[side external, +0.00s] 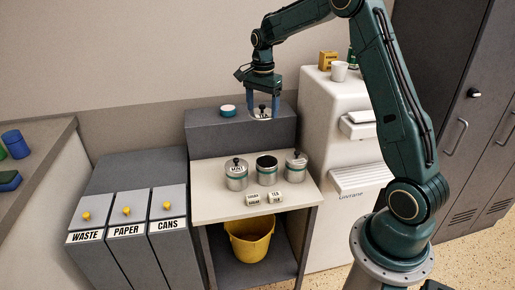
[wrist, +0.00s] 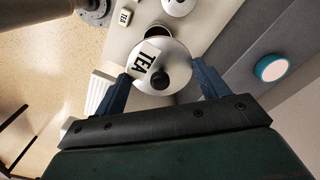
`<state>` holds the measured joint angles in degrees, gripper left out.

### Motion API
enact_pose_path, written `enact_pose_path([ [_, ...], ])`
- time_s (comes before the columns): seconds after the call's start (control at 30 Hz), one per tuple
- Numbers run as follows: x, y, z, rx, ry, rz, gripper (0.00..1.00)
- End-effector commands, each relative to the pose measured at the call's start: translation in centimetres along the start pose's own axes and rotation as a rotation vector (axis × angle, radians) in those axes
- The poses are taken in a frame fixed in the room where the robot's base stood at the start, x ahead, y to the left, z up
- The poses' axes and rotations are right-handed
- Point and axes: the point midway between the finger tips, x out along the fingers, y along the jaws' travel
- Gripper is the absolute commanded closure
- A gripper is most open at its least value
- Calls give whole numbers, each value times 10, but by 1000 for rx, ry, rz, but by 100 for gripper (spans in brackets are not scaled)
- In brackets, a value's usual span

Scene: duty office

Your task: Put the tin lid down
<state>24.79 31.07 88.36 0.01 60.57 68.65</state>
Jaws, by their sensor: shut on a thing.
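My gripper (side external: 262,112) is shut on a round silver tin lid (wrist: 172,52) with a black knob, and its blue fingers are on either side of the lid. The lid reads TEA in the wrist view. It is held in the air, above and behind the tins in the side view. The middle tin (side external: 266,172) is open with a dark inside; part of an open rim (wrist: 157,31) shows beyond the lid in the wrist view. The left tin (side external: 236,181) and right tin (side external: 296,167) have lids with black knobs.
Two small label blocks (side external: 253,199) (side external: 275,198) lie in front of the tins on the pale counter (side external: 212,195). A teal-and-white round object (side external: 228,110) is on the raised grey ledge (side external: 205,125) behind. A white machine (side external: 318,125) stands at the right. A yellow bucket (side external: 250,245) is below.

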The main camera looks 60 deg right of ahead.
Motion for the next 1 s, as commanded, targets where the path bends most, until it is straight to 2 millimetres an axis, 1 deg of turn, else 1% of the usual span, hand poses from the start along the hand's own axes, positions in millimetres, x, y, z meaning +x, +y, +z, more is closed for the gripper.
enact_pose_path([
  [0.03,3,-5,10,-8,-1,1,48],
  [0.17,14,-18,39,-19,-1,2,48],
  [0.27,23,-29,67,-29,-1,2,48],
  [0.4,37,-42,110,-41,0,2,48],
  [0.5,47,-49,139,-49,0,1,48],
  [0.6,55,-53,164,-55,0,1,48],
  [0.7,61,-55,182,-58,0,0,48],
  [0.8,64,-56,194,-60,0,-1,48],
  [0.9,66,-57,199,-59,0,-1,48],
  [1.0,67,-57,200,-59,0,-1,48],
])
